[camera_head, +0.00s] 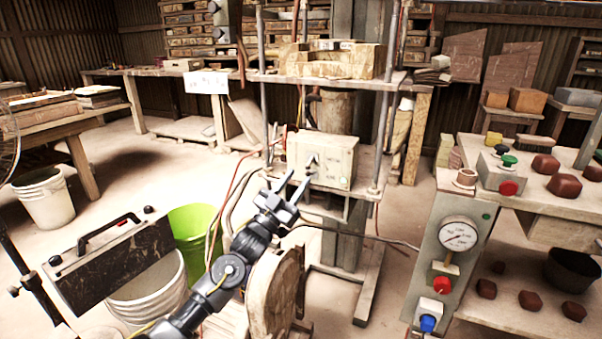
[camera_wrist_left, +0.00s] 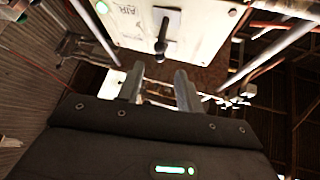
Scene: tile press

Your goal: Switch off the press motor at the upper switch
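A cream switch box (camera_head: 340,163) is mounted on the press frame in the middle of the head view. A dark toggle lever (camera_head: 311,162) sticks out of its front. My left gripper (camera_head: 294,184) is open and empty, just in front of and below the lever. In the left wrist view, its two fingers (camera_wrist_left: 159,74) are apart, with the lever beyond their tips and no contact visible. My right gripper is not in view.
Cables (camera_head: 232,190) hang left of the box. A dusty wheel (camera_head: 272,295) stands below my left arm. Press posts (camera_head: 382,130) flank the box. A gauge panel (camera_head: 445,270) with red and blue buttons stands to the right. A green bucket (camera_head: 195,225) is at the left.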

